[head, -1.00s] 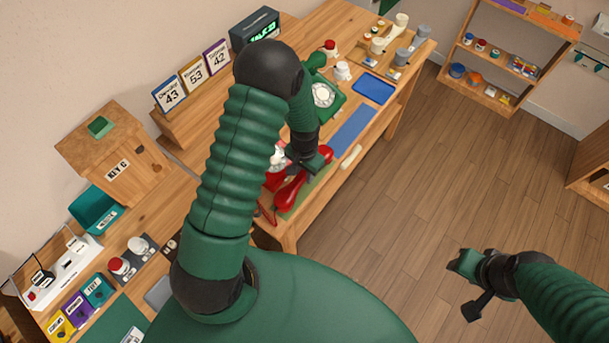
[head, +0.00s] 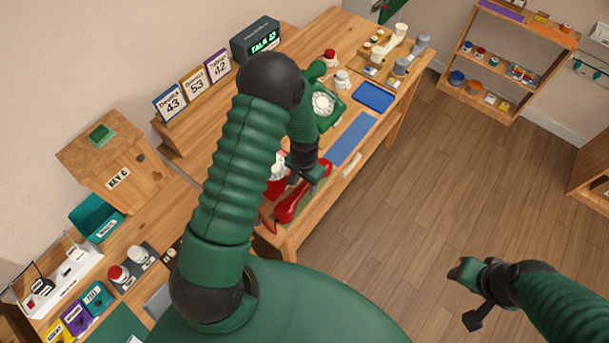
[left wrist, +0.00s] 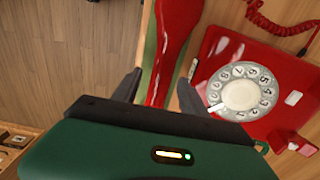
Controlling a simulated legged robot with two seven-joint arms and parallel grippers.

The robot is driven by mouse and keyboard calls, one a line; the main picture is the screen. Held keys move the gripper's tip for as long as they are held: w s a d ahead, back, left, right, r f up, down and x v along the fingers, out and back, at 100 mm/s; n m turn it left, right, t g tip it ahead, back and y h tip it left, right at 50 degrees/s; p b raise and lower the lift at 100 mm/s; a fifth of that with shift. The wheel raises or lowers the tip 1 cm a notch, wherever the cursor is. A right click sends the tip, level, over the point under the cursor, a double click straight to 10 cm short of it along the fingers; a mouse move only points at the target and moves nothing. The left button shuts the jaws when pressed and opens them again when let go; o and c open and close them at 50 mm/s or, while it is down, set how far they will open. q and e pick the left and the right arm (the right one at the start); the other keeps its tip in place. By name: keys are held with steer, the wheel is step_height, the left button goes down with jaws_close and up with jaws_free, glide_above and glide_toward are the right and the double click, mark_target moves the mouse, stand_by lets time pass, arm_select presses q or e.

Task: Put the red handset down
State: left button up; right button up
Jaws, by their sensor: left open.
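The red handset (head: 292,203) lies along the green mat near the front edge of the wooden table. It also shows in the left wrist view (left wrist: 172,45), stretching up between the fingertips. My left gripper (head: 308,170) is over the handset; its open fingers (left wrist: 158,90) stand on either side of it. Whether a finger touches it I cannot tell. The red dial phone (left wrist: 240,93) sits beside the handset, mostly hidden by my arm in the head view.
A green dial phone (head: 323,104), a blue mat (head: 351,138) and a blue tray (head: 374,97) lie farther along the table. A display box (head: 256,40) reads "TALK" with a number. The floor right of the table is clear.

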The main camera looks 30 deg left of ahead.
mark_target(305, 187)
arm_select(q)
step_height(305, 187, up, 11)
steer(key=s+d+r+t, duration=0.2)
steer(key=s+d+r, duration=0.5)
steer(key=s+r, duration=0.1)
steer(key=shift+s+d+n+t+b, duration=0.2)
steer(key=shift+s+n+t+b, duration=0.15)
steer(key=shift+s, duration=0.45)
steer(key=shift+w+d, duration=0.1)
steer(key=shift+w, duration=0.05)
steer(key=shift+a, duration=0.2)
